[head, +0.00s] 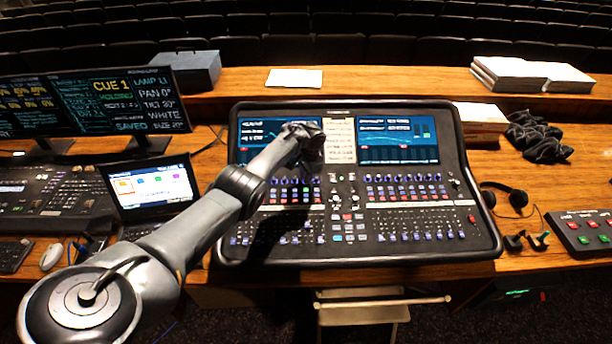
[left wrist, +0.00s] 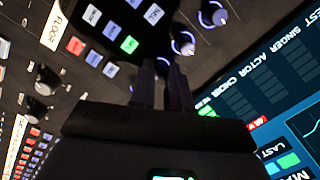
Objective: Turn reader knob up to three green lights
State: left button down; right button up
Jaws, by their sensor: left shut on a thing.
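The mixing desk (head: 350,252) stands in the middle of the table with a row of blue-ringed knobs below its screens. My left gripper (head: 308,150) reaches over the left screen's lower edge and hides the knobs beneath it. In the left wrist view my left gripper (left wrist: 162,70) is shut at the knob row, on a knob mostly hidden between its fingers. A knob with a purple ring (left wrist: 183,44) shows just beyond the fingertips, and another (left wrist: 213,14) is farther along. I cannot read which knob is held. No row of three green lights is clear. My right gripper is out of view.
Close to the fingers are lit buttons, one of them green (left wrist: 129,44), and a black knob (left wrist: 47,80). A laptop (head: 150,188) stands left of the desk. Headphones (head: 508,197) and a button box (head: 585,232) lie to the right.

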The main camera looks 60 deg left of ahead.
pick_arm(q)
jog(key=c, duration=1.4)
grip_release()
jog(key=shift+o, duration=0.2)
jog(key=shift+r, duration=0.1)
jog(key=shift+d+r+p, duration=0.1)
jog(key=shift+r+p, duration=0.3)
jog(key=shift+r, duration=0.2)
notch_tip(320, 180, up, 9)
jog(key=d+p, duration=0.1)
jog(key=p, duration=0.2)
jog(key=shift+w+r, duration=0.2)
jog(key=shift+w, duration=0.05)
